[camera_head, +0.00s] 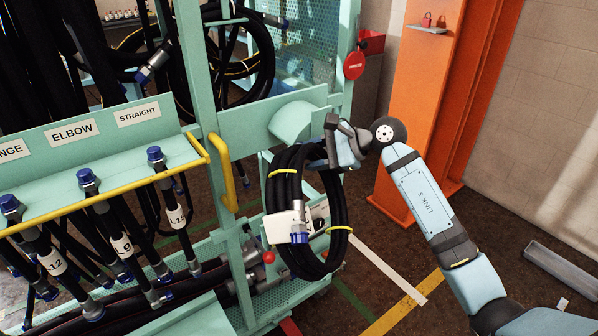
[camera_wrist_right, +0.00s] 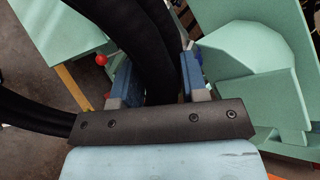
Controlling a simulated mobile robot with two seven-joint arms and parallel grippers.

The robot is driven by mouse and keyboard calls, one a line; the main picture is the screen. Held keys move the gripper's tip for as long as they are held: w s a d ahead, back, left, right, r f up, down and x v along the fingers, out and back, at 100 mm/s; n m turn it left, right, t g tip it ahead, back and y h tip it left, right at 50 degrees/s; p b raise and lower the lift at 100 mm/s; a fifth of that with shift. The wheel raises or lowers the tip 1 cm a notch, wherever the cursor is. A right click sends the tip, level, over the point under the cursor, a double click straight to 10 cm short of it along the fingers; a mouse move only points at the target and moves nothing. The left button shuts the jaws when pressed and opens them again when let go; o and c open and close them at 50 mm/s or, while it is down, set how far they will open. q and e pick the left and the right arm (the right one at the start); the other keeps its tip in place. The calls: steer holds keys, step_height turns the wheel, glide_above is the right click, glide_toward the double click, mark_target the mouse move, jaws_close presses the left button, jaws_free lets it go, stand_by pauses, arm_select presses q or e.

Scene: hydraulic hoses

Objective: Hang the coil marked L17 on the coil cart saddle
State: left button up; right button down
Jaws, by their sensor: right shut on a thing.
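A black hose coil (camera_head: 341,205) with yellow bands hangs upright from my right gripper (camera_head: 322,158). The gripper is shut on the coil's upper part. The wrist view shows the black hose strands (camera_wrist_right: 158,45) between the two fingers of the right gripper (camera_wrist_right: 160,88). A white tag (camera_head: 284,226) and a blue-capped fitting (camera_head: 299,238) are on the coil; the tag's marking is not readable. The mint-green rounded saddle (camera_head: 294,119) projects from the cart just above the coil. In the wrist view the saddle (camera_wrist_right: 235,55) is right of the fingers, apart from the hose. My left gripper is not in view.
The mint-green cart frame (camera_head: 232,270) has a yellow handle (camera_head: 222,172). A rack (camera_head: 95,165) labelled ELBOW and STRAIGHT holds several hoses at the left. Another coil (camera_head: 262,65) hangs behind. An orange column (camera_head: 440,100) stands right. Floor between cart and column is mostly clear.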

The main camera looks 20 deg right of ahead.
arm_select(q)
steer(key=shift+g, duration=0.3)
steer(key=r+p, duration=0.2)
steer(key=p, duration=0.1)
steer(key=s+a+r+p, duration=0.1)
steer(key=p, duration=0.1)
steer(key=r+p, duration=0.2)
steer(key=p, duration=0.1)
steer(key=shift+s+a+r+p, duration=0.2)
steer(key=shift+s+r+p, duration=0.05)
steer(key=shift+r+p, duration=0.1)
arm_select(e)
steer(key=d+r+m+t+h, duration=0.2)
steer(key=d+r+m+t, duration=0.1)
steer(key=d, duration=0.6)
steer(key=s+d+r+m+t+h, duration=0.1)
steer(key=d+r+m+t+h, duration=0.2)
steer(key=d+m+t, duration=0.2)
steer(key=d+t, duration=0.2)
steer(key=d, duration=0.2)
steer(key=shift+s+r, duration=0.2)
steer(key=shift+s, duration=0.05)
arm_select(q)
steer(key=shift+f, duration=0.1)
